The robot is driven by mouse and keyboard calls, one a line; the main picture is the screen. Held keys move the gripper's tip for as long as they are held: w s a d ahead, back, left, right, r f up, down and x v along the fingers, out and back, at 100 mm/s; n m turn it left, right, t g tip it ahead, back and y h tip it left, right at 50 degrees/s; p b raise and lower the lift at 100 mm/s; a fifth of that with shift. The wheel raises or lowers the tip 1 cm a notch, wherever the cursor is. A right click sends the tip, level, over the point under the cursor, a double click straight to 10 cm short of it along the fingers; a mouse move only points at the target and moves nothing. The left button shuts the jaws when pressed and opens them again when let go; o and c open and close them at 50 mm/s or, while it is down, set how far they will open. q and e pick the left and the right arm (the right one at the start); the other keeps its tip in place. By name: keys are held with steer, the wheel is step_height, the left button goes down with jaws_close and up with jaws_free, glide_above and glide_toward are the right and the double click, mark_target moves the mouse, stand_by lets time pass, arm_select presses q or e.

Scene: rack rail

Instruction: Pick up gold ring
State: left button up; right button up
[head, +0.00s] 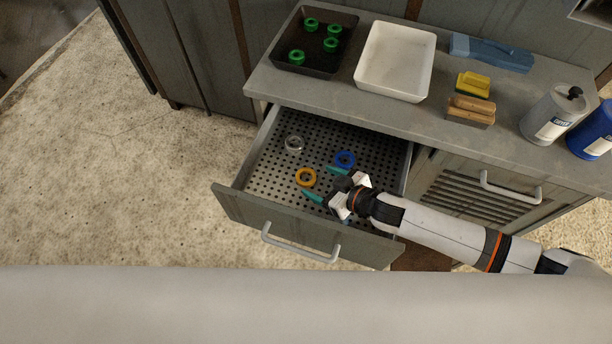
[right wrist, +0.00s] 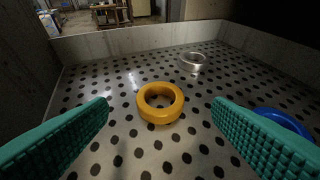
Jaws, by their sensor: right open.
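The gold ring (head: 306,177) lies flat on the perforated floor of the open drawer (head: 262,165). In the right wrist view the gold ring (right wrist: 160,102) sits ahead of and between the teal fingertips. My right gripper (head: 325,184) is open and empty, low over the drawer, just right of the gold ring in the head view. Its two fingers (right wrist: 160,108) are wide apart and do not touch the ring. My left gripper is not in view.
A blue ring (head: 345,159) lies close to the right gripper, and a silver ring (head: 294,143) lies farther back. On the counter stand a black tray (head: 283,62) with several green rings, a white tray (head: 396,92), brushes and bottles. Drawer walls surround the rings.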

mark_target(301, 174)
steer(key=x, duration=0.4)
steer(key=shift+w+a+f, duration=0.2)
steer(key=c, duration=1.1)
